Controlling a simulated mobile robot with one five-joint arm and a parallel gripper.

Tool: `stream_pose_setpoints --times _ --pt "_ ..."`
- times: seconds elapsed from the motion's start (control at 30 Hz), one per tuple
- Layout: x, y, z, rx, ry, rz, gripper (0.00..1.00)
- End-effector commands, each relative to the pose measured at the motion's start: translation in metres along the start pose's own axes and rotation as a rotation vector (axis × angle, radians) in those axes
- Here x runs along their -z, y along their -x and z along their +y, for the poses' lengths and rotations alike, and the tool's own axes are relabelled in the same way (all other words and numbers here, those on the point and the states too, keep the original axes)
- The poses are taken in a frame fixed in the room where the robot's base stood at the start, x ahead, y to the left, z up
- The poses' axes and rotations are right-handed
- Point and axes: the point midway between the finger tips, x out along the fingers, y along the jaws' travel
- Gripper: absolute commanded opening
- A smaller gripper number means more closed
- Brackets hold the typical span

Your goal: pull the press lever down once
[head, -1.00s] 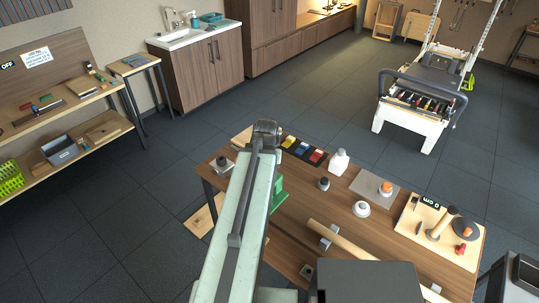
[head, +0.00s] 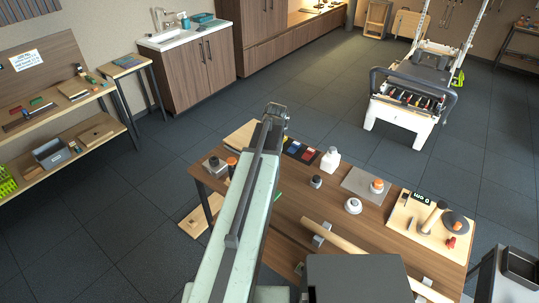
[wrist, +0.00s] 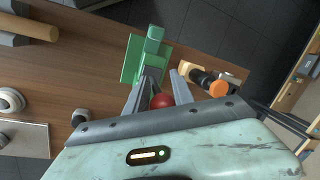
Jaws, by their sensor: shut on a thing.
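The press (wrist: 146,50) is green and stands on the wooden bench in the wrist view. Its lever ends in a round red knob (wrist: 161,100). The knob lies between the fingers of my gripper (wrist: 162,84), which is shut on it. The lever's shaft is mostly hidden by the fingers. In the head view my arm covers nearly all of the press, and only a green sliver (head: 278,197) shows at its right side. The gripper itself is hidden behind my arm there.
The bench (head: 290,203) also holds a black tool with an orange part (wrist: 217,87) beside the press, a white bottle (head: 331,159), a white round piece (head: 353,206) and a light board (head: 420,235).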

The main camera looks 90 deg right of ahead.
Motion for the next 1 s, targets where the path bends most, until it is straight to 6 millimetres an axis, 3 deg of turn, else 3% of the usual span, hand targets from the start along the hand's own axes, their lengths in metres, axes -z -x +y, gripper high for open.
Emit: stream_pose_setpoints --times 0.07,0.4,0.67,1.0 --pt "0.013 -0.001 -0.001 0.045 -0.006 -0.045 0.0" --pt "0.011 0.002 -0.002 0.074 -0.013 -0.09 0.0" --pt "0.026 -0.001 0.007 0.157 -0.044 -0.223 0.0" --pt "0.022 0.004 0.007 0.179 -0.055 -0.269 0.0"
